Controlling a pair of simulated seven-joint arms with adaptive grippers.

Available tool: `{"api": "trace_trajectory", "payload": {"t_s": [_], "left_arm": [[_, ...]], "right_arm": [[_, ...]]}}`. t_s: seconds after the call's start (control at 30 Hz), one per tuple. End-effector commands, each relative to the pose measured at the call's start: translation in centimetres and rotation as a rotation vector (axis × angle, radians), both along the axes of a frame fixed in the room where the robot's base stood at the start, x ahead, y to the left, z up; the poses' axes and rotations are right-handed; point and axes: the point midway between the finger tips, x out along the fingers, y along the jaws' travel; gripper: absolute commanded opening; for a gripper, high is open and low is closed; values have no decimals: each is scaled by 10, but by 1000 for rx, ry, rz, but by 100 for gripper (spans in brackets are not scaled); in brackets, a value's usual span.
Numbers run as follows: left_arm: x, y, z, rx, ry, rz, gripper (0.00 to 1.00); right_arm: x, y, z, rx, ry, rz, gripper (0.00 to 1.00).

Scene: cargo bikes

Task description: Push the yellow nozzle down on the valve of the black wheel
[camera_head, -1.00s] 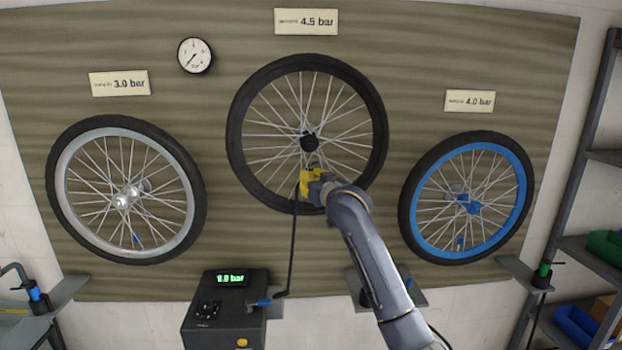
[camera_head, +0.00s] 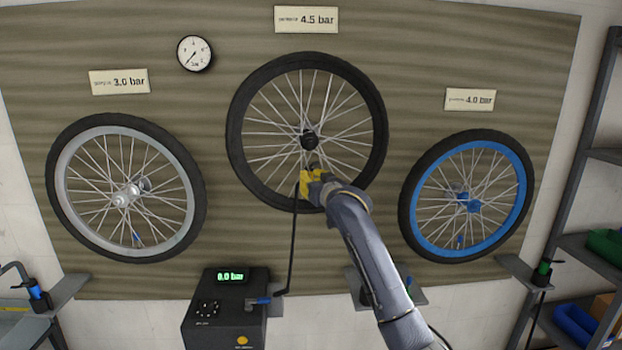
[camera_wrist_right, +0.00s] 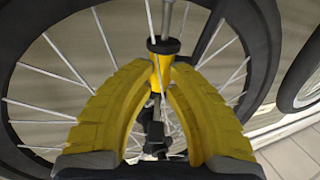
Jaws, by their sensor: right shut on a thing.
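The black wheel (camera_head: 238,141) hangs in the middle of the wall panel, under the 4.5 bar label. My right gripper (camera_head: 312,182) is at its lower part, below the hub, in front of the spokes. In the right wrist view its yellow fingers (camera_wrist_right: 163,82) are shut on the yellow nozzle (camera_wrist_right: 162,72), which has a black collar and a grey rod above it. A black hose (camera_head: 293,240) runs down from the gripper to the pump. The valve is hard to make out, so I cannot tell whether the nozzle is seated on it. My left gripper is not in view.
A grey-rimmed wheel (camera_head: 62,172) hangs at left and a blue-rimmed wheel (camera_head: 407,205) at right. The pump box (camera_head: 222,318) below shows 0.0 bar. A gauge (camera_head: 194,54) is at upper left. Shelves (camera_head: 590,250) stand at far right.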

Motion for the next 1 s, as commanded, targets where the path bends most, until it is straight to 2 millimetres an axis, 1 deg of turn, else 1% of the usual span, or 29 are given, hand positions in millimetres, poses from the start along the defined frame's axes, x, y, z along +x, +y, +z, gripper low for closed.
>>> {"api": "trace_trajectory", "payload": {"t_s": [0.47, 0.5, 0.67, 0.7, 0.83, 0.9, 0.93, 1.0], "left_arm": [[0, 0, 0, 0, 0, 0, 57], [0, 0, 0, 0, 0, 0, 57], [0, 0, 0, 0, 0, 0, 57], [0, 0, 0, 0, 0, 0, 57], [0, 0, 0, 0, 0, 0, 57], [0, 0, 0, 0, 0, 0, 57], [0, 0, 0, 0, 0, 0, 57], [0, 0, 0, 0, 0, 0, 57]], "right_arm": [[0, 0, -1, 0, 0, 0, 0], [0, 0, -1, 0, 0, 0, 22], [0, 0, -1, 0, 0, 0, 40], [0, 0, -1, 0, 0, 0, 43], [0, 0, -1, 0, 0, 0, 43], [0, 0, -2, 0, 1, 0, 52], [0, 0, -2, 0, 1, 0, 54], [0, 0, -2, 0, 1, 0, 54]]}}
